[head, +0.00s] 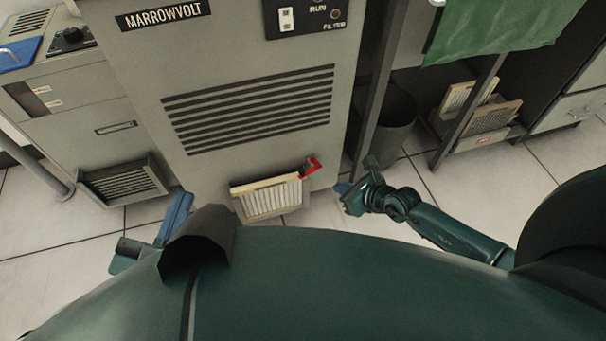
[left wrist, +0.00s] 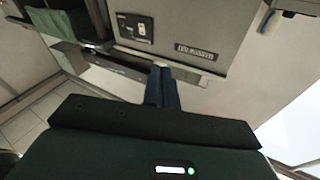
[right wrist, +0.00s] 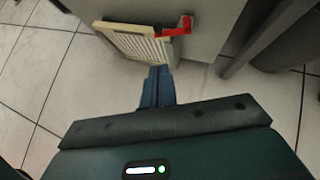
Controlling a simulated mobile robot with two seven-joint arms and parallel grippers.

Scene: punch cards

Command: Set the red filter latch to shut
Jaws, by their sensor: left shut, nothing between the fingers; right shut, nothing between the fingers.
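The red filter latch (head: 311,168) sits at the upper right corner of a cream-framed pleated filter (head: 268,199), low on the front of the grey MARROWVOLT cabinet (head: 240,60). In the right wrist view the red latch (right wrist: 176,31) lies across the filter's top corner with an upturned end. I cannot tell its setting. My right gripper (head: 343,188) is shut and empty, to the right of the latch and a little below it in the picture, apart from it. My left gripper (head: 185,200) is shut and empty, left of the filter, partly hidden by my body.
A dark bin (head: 390,115) and a dark post (head: 378,90) stand right of the cabinet. Spare filters (head: 490,117) lie on a low shelf under a green cloth (head: 495,30). A smaller grey unit (head: 75,110) stands left. Floor beside the right gripper is clear.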

